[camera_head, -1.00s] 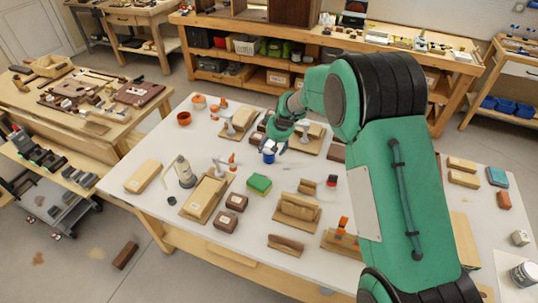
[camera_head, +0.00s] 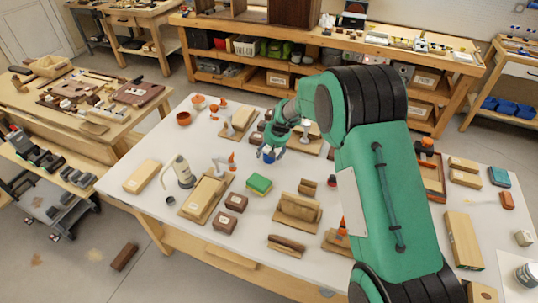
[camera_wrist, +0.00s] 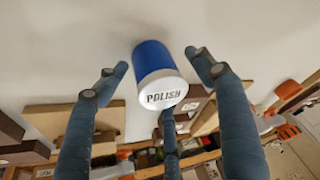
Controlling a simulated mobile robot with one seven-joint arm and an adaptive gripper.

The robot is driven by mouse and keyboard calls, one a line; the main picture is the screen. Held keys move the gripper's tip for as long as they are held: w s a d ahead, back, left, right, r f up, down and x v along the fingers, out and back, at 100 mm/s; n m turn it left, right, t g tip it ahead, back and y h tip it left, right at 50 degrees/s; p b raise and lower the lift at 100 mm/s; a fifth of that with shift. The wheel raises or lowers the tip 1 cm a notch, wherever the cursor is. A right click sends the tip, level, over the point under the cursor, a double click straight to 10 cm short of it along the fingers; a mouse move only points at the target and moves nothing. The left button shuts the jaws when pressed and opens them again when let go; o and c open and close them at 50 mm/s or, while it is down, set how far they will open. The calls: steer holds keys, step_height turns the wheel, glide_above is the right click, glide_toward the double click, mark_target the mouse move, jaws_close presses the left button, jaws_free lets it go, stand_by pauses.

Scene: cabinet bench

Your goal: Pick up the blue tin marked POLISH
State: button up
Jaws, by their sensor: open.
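The blue tin (camera_wrist: 153,57) marked POLISH shows in the wrist view, with its white lettered lid (camera_wrist: 163,92) facing the camera. It stands on the white table and also shows as a small blue shape (camera_head: 268,156) in the head view, partly hidden by my gripper (camera_head: 277,146). In the wrist view my gripper (camera_wrist: 157,78) is open, with fingers spread to the left, right and below the tin. Gaps show between the left and right fingertips and the tin. I cannot tell whether the lower finger touches it.
A green and yellow sponge (camera_head: 259,184) lies in front of the tin. A wooden plane-like block (camera_head: 298,207) and small dark boxes (camera_head: 236,202) stand nearer the front. Wooden pieces (camera_wrist: 40,120) crowd beyond the fingers in the wrist view.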

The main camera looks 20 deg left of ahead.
steer(key=c, duration=1.3)
steer(key=shift+c, duration=0.2)
steer(key=shift+r+p, duration=1.2)
steer(key=shift+r, duration=3.8)
